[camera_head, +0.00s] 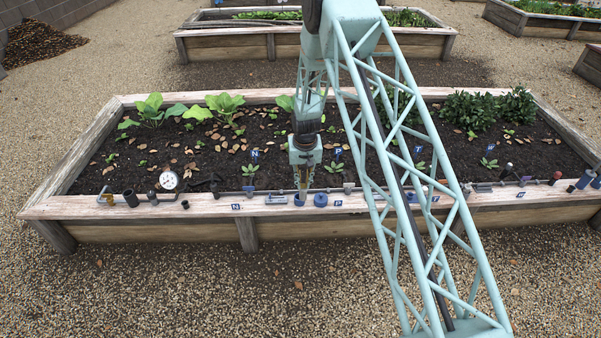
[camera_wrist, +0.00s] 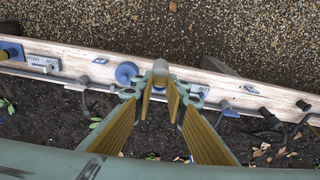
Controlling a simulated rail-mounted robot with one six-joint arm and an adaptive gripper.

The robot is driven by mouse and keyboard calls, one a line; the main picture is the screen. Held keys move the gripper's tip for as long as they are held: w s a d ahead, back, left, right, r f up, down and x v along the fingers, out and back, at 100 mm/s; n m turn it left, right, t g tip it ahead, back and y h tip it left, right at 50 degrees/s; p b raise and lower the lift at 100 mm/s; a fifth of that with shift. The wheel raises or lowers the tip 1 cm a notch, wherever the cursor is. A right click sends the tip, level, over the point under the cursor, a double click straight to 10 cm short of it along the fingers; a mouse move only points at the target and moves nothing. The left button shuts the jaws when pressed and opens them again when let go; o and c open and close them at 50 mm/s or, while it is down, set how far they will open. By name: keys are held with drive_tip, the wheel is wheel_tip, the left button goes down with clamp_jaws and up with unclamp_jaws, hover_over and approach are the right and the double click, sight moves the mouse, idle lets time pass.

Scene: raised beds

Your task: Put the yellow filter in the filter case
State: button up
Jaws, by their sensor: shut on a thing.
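My gripper (camera_head: 303,188) is low over the near rim of the middle bed. Its fingers are shut on a small, pale tan-grey cylinder, likely the filter (camera_wrist: 160,67), whose end shows between the fingertips in the wrist view. Its yellow colour is not clear there, and the finger pads are yellow too. A blue cup, which looks like the filter case (camera_head: 298,201), stands on the rim right at the fingertips. I cannot tell whether the held piece is above it or partly inside. A round blue cap (camera_head: 320,200) sits beside it and shows in the wrist view (camera_wrist: 126,72).
The wooden rim (camera_head: 400,204) carries several small fittings. A round gauge (camera_head: 169,180) and a dark cup (camera_head: 130,198) stand at left; a grey bracket (camera_head: 276,199) is close left of the gripper. Blue letter tags dot the rim and soil. Leafy plants (camera_head: 225,104) grow behind.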

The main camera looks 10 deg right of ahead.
drive_tip(key=s+r+n, duration=0.1)
drive_tip(key=s, duration=2.1)
drive_tip(key=shift+r, duration=0.1)
